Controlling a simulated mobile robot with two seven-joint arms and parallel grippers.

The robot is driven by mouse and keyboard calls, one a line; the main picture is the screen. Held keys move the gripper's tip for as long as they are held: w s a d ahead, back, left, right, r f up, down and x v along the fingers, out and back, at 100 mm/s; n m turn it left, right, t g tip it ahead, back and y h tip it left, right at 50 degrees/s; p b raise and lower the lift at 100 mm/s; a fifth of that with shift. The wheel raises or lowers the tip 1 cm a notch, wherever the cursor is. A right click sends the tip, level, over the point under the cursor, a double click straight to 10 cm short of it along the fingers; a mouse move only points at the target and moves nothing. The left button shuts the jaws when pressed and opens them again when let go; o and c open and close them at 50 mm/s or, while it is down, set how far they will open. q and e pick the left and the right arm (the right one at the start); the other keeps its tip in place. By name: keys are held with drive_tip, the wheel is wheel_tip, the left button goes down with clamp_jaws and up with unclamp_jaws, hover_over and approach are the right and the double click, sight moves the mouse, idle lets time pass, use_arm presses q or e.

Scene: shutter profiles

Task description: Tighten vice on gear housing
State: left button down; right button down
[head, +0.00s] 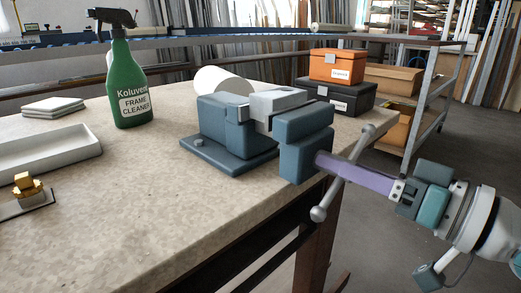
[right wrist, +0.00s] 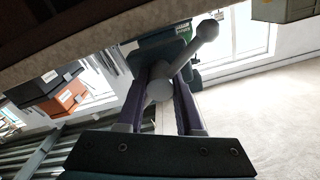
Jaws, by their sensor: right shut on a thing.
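The blue-grey vice (head: 305,130) stands at the table's right edge. A light grey block (head: 275,103), possibly the gear housing, sits at the top of its jaws; I cannot tell whether both jaws touch it. The vice's grey handle bar (head: 318,214) has ball ends and hangs tilted beyond the table edge. My right gripper (head: 328,163) is at the front of the vice, its purple fingers shut on the handle. In the right wrist view the handle (right wrist: 184,62) runs tilted between the two fingers, its hub between them. My left gripper is not in view.
A green spray bottle (head: 133,85), a white cylinder (head: 222,80) and a pale tray (head: 45,152) are on the table (head: 130,215). A brass part (head: 27,184) lies at left. Orange (head: 337,65) and black (head: 337,96) boxes stand behind the vice. The table's front middle is clear.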

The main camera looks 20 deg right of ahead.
drive_tip(key=shift+m, duration=1.3)
drive_tip(key=shift+p, duration=0.3)
drive_tip(key=c, duration=0.6)
unclamp_jaws()
drive_tip(key=p+v, duration=0.2)
drive_tip(key=v, duration=0.8)
